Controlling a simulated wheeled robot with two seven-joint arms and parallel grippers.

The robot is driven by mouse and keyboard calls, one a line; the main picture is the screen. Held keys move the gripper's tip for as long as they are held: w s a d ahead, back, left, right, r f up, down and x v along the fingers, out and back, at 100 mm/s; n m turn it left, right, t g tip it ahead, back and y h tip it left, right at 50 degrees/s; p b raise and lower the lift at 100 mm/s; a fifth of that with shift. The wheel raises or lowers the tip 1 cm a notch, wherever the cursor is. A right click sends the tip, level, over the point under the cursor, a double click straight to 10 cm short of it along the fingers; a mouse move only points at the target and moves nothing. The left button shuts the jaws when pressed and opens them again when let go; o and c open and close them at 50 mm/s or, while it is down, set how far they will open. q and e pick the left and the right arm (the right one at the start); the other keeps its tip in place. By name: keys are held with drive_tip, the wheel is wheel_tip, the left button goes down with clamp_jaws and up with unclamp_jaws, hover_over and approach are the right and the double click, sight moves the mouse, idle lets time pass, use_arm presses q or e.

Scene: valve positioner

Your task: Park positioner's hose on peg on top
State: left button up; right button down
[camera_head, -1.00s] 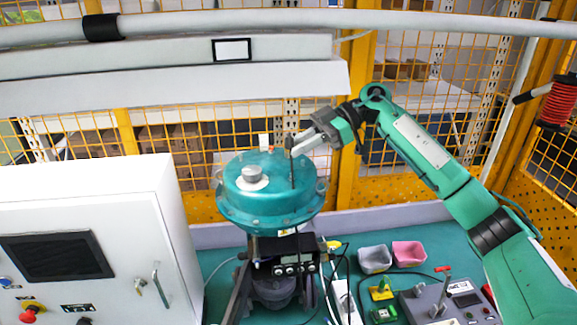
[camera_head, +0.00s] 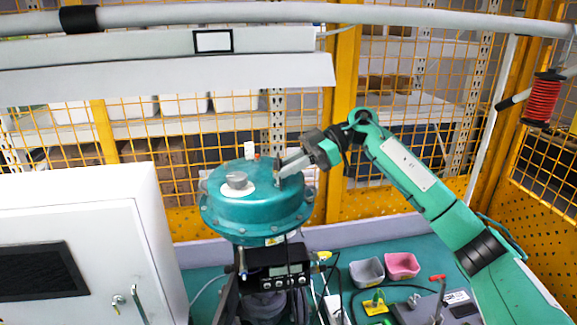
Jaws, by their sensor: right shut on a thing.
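The green domed valve actuator (camera_head: 230,204) stands on a dark frame in the middle of the view. The black positioner (camera_head: 292,271), with small round gauges, is mounted below the dome. My right gripper (camera_head: 279,176) is at the top right of the dome, shut on a thin dark piece that I take to be the hose end. A silver knob (camera_head: 236,180) sits on a white disc on top. I cannot tell the peg clearly. My left gripper is out of view.
A white cabinet (camera_head: 80,215) stands at the left. A grey bin (camera_head: 367,272) and a pink bin (camera_head: 402,265) sit on the green bench right of the actuator, near a grey control box (camera_head: 425,308) and loose cables. Yellow mesh fencing closes the back.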

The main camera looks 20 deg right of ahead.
idle(0.8)
drive_tip(key=shift+p, duration=0.5)
drive_tip(key=shift+f+p, duration=0.2)
drive_tip(key=shift+p, duration=0.2)
idle(0.6)
idle(0.4)
drive_tip(key=shift+p, duration=0.5)
drive_tip(key=shift+f, duration=0.6)
drive_tip(key=c, duration=1.3)
unclamp_jaws()
drive_tip(key=shift+o, duration=0.2)
